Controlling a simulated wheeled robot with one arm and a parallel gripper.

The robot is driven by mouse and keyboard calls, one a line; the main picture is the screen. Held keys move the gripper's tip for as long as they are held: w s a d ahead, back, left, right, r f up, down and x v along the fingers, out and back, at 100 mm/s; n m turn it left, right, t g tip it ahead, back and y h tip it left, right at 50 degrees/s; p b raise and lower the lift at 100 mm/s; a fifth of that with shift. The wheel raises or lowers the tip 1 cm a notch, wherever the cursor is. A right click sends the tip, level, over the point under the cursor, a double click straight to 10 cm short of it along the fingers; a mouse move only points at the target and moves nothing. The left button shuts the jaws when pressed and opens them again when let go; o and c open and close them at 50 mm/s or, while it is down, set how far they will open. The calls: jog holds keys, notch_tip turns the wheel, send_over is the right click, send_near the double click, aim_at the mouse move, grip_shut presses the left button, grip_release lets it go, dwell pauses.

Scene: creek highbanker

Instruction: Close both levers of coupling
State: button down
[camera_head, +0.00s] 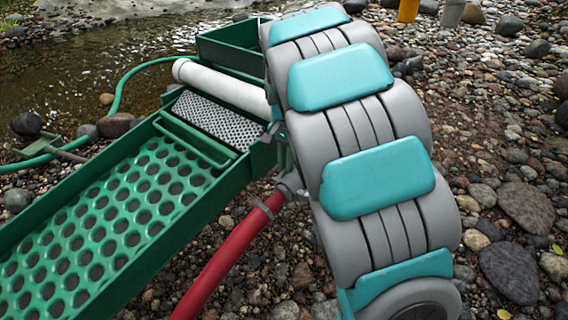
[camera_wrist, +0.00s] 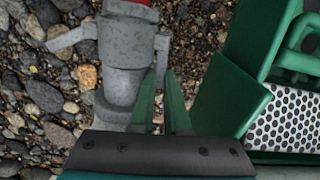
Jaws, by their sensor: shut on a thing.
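The grey coupling (camera_wrist: 123,58) sits at the end of the red hose, whose tip shows at the top of the wrist view. Its left lever (camera_wrist: 70,37) sticks out to the side, away from the body. Its right lever (camera_wrist: 161,52) runs down beside the body, between the fingertips of my gripper (camera_wrist: 163,78). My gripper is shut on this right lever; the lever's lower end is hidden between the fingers. In the head view the coupling (camera_head: 290,184) shows partly beside my arm, and my gripper is hidden behind the arm.
The green sluice (camera_head: 120,215) with its perforated tray stands left of the coupling, and its wall (camera_wrist: 228,98) is close right of my fingers. The red hose (camera_head: 235,252) runs down from the coupling. A white pipe (camera_head: 222,88) lies across the sluice. Stones cover the ground.

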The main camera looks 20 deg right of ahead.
jog(key=c, duration=0.9)
grip_release()
